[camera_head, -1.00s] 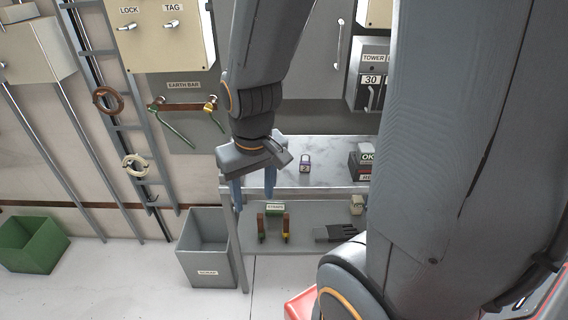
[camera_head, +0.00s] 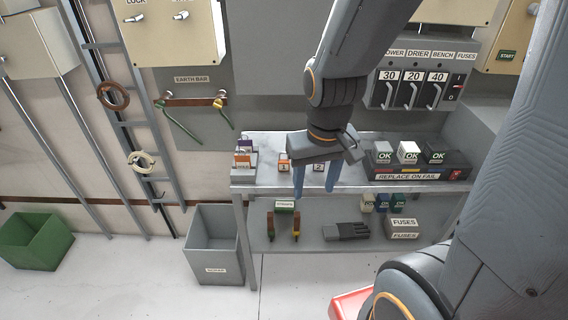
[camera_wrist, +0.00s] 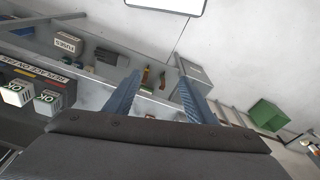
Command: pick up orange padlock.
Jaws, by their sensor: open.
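On the upper shelf in the head view, a small orange padlock (camera_head: 284,166) with a white label marked 1 stands left of my gripper (camera_head: 315,190). Another small orange piece (camera_head: 242,161) sits at a grey stand at the shelf's left end, below a purple piece (camera_head: 244,146); I cannot tell if it is a padlock. An item labelled 2 (camera_head: 318,167) is partly hidden behind my gripper. My gripper is open and empty, fingers pointing down in front of the shelf. In the wrist view its two blue fingers (camera_wrist: 160,79) are apart with nothing held between them.
A black rack (camera_head: 420,177) with OK-marked blocks stands right on the upper shelf (camera_head: 350,180). The lower shelf holds a dark glove (camera_head: 346,231) and a fuses box (camera_head: 403,228). A grey bin (camera_head: 215,250) and a green bin (camera_head: 37,240) stand on the floor to the left.

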